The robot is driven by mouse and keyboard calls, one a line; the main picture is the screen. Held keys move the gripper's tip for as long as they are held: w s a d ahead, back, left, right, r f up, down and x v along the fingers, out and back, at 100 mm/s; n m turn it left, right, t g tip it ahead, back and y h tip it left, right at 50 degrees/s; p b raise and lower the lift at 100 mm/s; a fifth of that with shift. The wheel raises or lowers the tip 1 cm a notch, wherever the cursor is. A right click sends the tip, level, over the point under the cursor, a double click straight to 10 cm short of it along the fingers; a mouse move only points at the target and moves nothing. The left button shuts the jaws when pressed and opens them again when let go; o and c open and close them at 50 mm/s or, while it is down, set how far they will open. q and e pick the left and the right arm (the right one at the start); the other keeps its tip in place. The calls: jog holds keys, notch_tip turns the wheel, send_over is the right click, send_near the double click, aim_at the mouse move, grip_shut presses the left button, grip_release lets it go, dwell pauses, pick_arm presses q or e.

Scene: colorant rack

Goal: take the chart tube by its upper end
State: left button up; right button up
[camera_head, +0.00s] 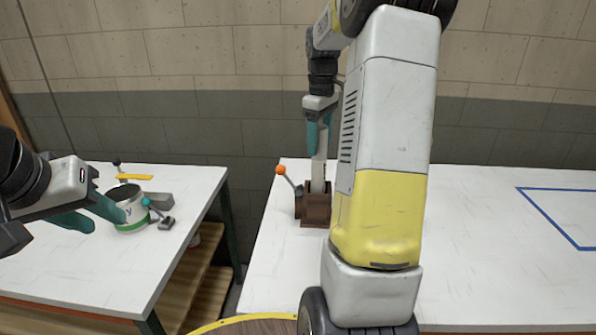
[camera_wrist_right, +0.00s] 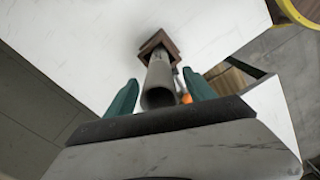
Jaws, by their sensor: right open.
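The chart tube (camera_head: 319,172) is a pale grey tube standing upright in a brown square holder (camera_head: 316,208) on the right table. In the right wrist view its hollow upper end (camera_wrist_right: 158,97) faces the camera. My right gripper (camera_wrist_right: 161,80) is open, with one teal finger on each side of the tube's upper part and a visible gap on both sides. In the head view this gripper is above the holder, partly hidden by my right arm. My left gripper (camera_head: 108,222) is open over the left table, its fingers apart beside a white and green can.
The can (camera_head: 131,222) stands on the left table (camera_head: 120,265), with a grey block (camera_head: 158,200) and small levers behind it. An orange-knobbed lever (camera_head: 282,171) sits left of the holder. The right table is clear around a blue outline (camera_head: 550,215).

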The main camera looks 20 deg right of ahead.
aim_at(319, 150)
jog(key=shift+f, duration=1.55)
jog(key=shift+c, duration=0.4)
grip_shut()
